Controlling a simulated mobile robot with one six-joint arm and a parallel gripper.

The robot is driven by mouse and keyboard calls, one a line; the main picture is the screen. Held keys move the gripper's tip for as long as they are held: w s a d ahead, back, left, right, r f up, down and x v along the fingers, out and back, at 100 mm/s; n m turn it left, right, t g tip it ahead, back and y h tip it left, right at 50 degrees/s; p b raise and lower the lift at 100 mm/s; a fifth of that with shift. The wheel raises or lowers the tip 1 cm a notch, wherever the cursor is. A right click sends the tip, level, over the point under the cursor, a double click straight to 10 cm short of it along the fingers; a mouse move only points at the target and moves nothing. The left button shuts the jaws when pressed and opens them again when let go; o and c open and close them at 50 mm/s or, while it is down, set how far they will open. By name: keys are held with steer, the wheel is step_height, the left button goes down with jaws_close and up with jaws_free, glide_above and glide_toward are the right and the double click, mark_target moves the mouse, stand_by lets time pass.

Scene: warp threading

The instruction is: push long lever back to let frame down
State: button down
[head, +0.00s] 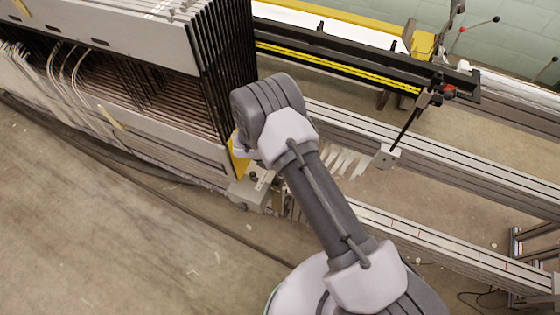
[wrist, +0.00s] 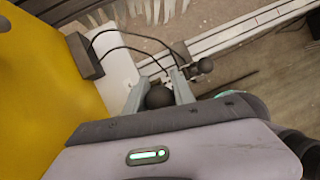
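In the wrist view, the two grey fingers of my gripper (wrist: 158,86) stand apart. A black ball knob (wrist: 158,97) sits between them, close to both; I cannot tell if they press on it. A second black ball knob (wrist: 204,65) stands just right of the fingers on a short stem. I cannot tell which knob belongs to the long lever. In the head view my arm hides the gripper at the near corner of the frame stack (head: 165,135). A grey block with a small black knob (head: 253,177) shows beside my arm there.
A yellow plate (wrist: 45,70) is close on the left in the wrist view, with a black box (wrist: 84,55) and cables beside it. Metal rails (head: 440,165) run right in the head view. Levers with ball ends (head: 495,19) stand far right. Open floor (head: 90,240) lies front left.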

steer(key=c, duration=1.1)
jaws_free()
steer(key=shift+f, duration=0.15)
steer(key=shift+o, duration=0.2)
steer(key=p+v, duration=0.4)
steer(key=v, duration=1.3)
steer(key=shift+a+r+p, duration=0.2)
steer(key=shift+p, duration=0.15)
